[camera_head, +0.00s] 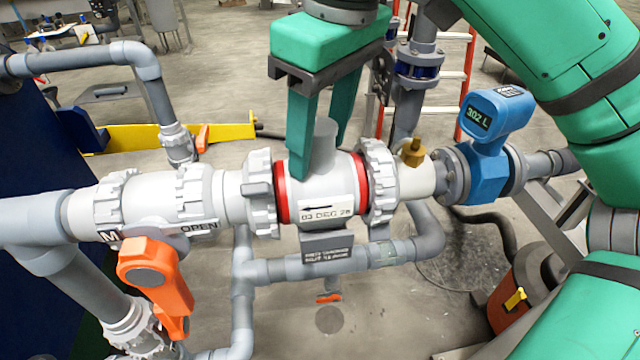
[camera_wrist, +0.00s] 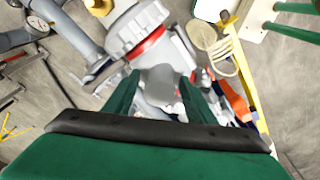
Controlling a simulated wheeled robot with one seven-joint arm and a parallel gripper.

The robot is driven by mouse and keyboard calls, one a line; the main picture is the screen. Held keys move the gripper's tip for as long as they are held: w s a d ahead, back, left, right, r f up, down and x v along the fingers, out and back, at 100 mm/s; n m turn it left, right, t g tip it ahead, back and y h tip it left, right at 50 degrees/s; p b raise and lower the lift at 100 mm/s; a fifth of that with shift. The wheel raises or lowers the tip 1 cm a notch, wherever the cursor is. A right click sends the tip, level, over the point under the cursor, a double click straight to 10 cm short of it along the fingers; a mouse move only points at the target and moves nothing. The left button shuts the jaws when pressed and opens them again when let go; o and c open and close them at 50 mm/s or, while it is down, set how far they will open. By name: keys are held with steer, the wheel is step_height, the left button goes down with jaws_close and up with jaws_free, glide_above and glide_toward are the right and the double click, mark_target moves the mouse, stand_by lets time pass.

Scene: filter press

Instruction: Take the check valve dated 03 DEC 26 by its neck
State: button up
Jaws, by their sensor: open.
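The check valve (camera_head: 325,190) is a light grey body between two red rings and two ribbed union nuts, set in the pipe line. Its label (camera_head: 325,212) has an arrow and a date that looks like 03 DEC 26 or 28; the last digit is unclear. A short round neck (camera_head: 325,140) rises from its top. My green gripper (camera_head: 318,160) is open, one finger on each side of the neck. In the wrist view the neck (camera_wrist: 160,88) shows between the fingers (camera_wrist: 158,100). Contact cannot be told; part of the neck is hidden.
An orange-handled valve (camera_head: 155,275) marked OPEN is to the left. A brass fitting (camera_head: 412,152) and a blue meter (camera_head: 490,120) reading 302 L are to the right. A grey pipe (camera_head: 300,268) runs below. A yellow rail (camera_head: 200,132) is behind.

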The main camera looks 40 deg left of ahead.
steer(key=c, duration=1.1)
steer(key=shift+r, duration=0.1)
